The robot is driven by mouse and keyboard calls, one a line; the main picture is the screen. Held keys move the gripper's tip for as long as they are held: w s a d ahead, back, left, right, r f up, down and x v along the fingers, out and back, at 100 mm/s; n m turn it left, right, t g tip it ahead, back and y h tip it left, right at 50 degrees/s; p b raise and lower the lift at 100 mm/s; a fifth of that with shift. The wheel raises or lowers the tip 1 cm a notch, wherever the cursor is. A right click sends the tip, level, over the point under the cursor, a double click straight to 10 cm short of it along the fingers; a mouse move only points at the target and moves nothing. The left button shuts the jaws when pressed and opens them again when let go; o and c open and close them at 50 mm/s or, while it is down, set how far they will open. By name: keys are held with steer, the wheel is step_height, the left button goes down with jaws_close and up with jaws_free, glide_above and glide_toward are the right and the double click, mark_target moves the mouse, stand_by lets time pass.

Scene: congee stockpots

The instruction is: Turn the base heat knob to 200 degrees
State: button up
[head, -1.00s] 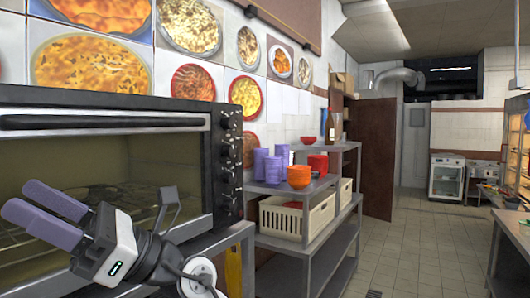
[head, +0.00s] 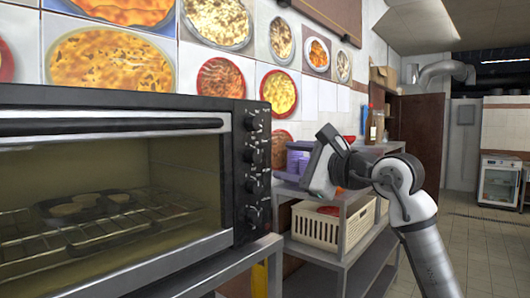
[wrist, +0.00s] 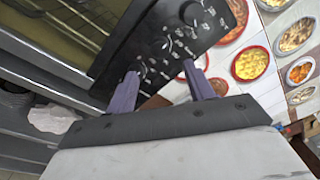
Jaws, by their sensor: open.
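The oven (head: 110,180) fills the left of the head view, its glass door closed. Its black control panel (head: 243,228) has a column of several dark knobs (head: 252,155). The dial labels are too small to read, so I cannot tell which knob is base heat or its setting. My gripper (wrist: 158,70) is open, its two purple fingers pointing at the panel in the wrist view. In the head view my gripper's housing (head: 322,165) is just right of the panel.
A metal shelf unit (head: 335,245) stands right of the oven, with a cream crate (head: 316,226) on it. Purple containers on its top are partly hidden by my arm. Food pictures (head: 110,62) cover the wall. Floor (head: 470,240) is open at the right.

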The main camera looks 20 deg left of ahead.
mark_target(258, 157)
steer(key=p+x, duration=0.2)
steer(key=x, duration=0.6)
steer(key=c, duration=1)
